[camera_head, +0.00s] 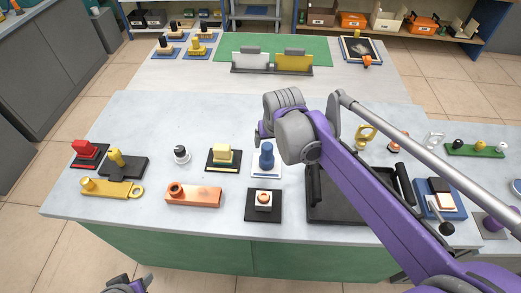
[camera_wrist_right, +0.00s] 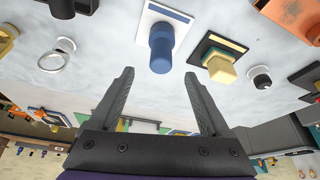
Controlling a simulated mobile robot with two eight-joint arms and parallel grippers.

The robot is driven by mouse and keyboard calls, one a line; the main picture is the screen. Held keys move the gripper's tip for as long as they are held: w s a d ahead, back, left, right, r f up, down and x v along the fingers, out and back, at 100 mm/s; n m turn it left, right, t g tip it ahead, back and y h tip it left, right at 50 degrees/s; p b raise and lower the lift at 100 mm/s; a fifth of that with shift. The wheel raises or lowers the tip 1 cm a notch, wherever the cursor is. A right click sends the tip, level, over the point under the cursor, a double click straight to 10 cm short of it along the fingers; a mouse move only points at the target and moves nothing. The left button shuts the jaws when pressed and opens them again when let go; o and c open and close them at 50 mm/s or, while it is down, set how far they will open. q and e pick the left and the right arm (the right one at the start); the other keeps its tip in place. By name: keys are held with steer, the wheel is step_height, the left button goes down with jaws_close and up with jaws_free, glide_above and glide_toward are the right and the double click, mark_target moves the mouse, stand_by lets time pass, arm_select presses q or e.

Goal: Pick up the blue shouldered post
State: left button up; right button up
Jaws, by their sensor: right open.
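The blue shouldered post (camera_head: 267,156) stands upright on a white base plate (camera_head: 259,174) near the middle of the table. In the right wrist view the post (camera_wrist_right: 161,48) shows just beyond and between my open fingertips, with its plate (camera_wrist_right: 178,14) behind it. My right gripper (camera_head: 262,133) is above and behind the post in the head view, partly hidden by its own wrist. It also shows in the wrist view (camera_wrist_right: 158,75), open with nothing between its fingers. My left gripper (camera_head: 140,284) is only partly in view at the bottom edge, and its opening is unclear.
A yellow block on a dark plate (camera_head: 210,166) stands close left of the post. A black jig with an orange-ringed knob (camera_head: 262,215) lies in front. A black tray (camera_head: 340,213) is to the right, under my right arm. Bare table lies behind the yellow block.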

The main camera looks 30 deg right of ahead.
mark_target(268, 149)
steer(key=x, duration=0.3)
steer(key=shift+f, duration=0.45)
steer(key=shift+b+x, duration=0.35)
steer(key=shift+x, duration=2.8)
steer(key=shift+w+a, duration=0.1)
jaws_close()
steer(key=shift+r, duration=0.1)
